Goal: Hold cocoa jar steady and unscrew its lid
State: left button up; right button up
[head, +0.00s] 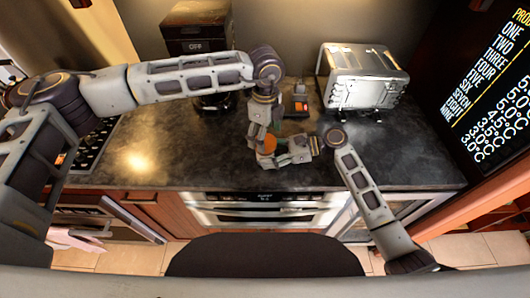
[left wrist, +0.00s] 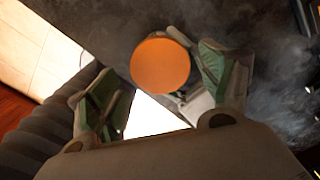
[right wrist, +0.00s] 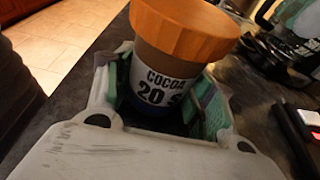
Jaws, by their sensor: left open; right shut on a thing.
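The cocoa jar (right wrist: 168,88) has a white label reading COCOA and a wide orange lid (right wrist: 185,27). My right gripper (right wrist: 160,100) is shut on the jar's body, below the lid, and the jar stands on the dark counter or just over it; I cannot tell which. In the head view the lid (head: 268,146) shows between my two grippers. My left gripper (head: 259,132) is above the jar and points down. In the left wrist view its open fingers are on either side of the round lid (left wrist: 160,66), with a gap visible at the left finger.
A silver toaster oven (head: 362,80) stands at the back right of the counter (head: 165,155). A small dark device with a red light (head: 301,106) lies behind the jar. A coffee maker (head: 198,40) stands at the back left.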

pick_arm(q)
jog(key=shift+f, duration=1.25)
jog(key=shift+c, duration=0.4)
jog(key=c, duration=1)
jog(key=shift+n, duration=2.3)
jog(key=shift+r, duration=0.2)
